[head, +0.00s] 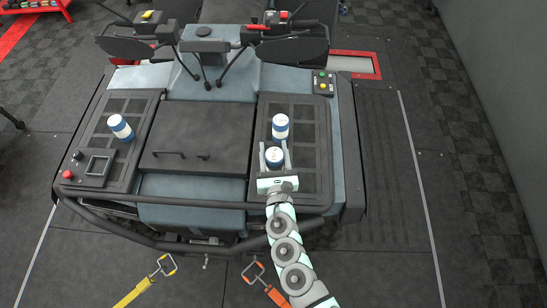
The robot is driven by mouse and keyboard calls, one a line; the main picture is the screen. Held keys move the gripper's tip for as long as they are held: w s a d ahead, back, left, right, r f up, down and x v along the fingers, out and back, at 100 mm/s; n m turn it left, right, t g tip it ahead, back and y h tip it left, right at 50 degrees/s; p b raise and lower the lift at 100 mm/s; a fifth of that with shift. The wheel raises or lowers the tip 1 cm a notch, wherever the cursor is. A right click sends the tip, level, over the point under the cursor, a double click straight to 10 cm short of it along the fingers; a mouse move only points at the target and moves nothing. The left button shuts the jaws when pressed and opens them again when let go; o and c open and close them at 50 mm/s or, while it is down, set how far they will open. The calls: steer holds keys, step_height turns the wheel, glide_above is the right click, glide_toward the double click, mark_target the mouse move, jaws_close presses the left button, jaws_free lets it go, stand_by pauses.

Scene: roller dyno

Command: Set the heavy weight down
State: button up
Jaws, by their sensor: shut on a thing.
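My gripper (274,168) is over the right-hand black grid tray (312,190) of the vehicle. It is shut on a blue and white can-shaped weight (274,155). A second blue and white can (280,126) is just beyond it on the same tray, close to the held one. A third blue and white can (121,127) is on the left-hand grid tray (124,104) and looks tilted in this view. I cannot tell which can is the heavy one, or whether the held can touches the tray.
A closed black lid (193,137) with handles lies between the trays. A black bar (150,205) runs along the vehicle's near edge. Handlebars and dark mirrors (292,50) stand at the far side. Yellow (150,282) and orange (265,284) straps lie near the front. The right tray's near part is bare.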

steer(key=shift+f+b, duration=0.9)
steer(key=shift+f, duration=0.8)
steer(key=shift+f, duration=0.15)
steer(key=o, duration=1.5)
steer(key=shift+r, duration=0.25)
steer(key=s, duration=0.3)
steer(key=s+d, duration=0.1)
steer(key=s, duration=0.3)
steer(key=s+b, duration=0.1)
steer(key=s, duration=0.3)
steer(key=shift+d+f, duration=0.25)
steer(key=shift+s+r, duration=0.15)
steer(key=shift+s, duration=0.3)
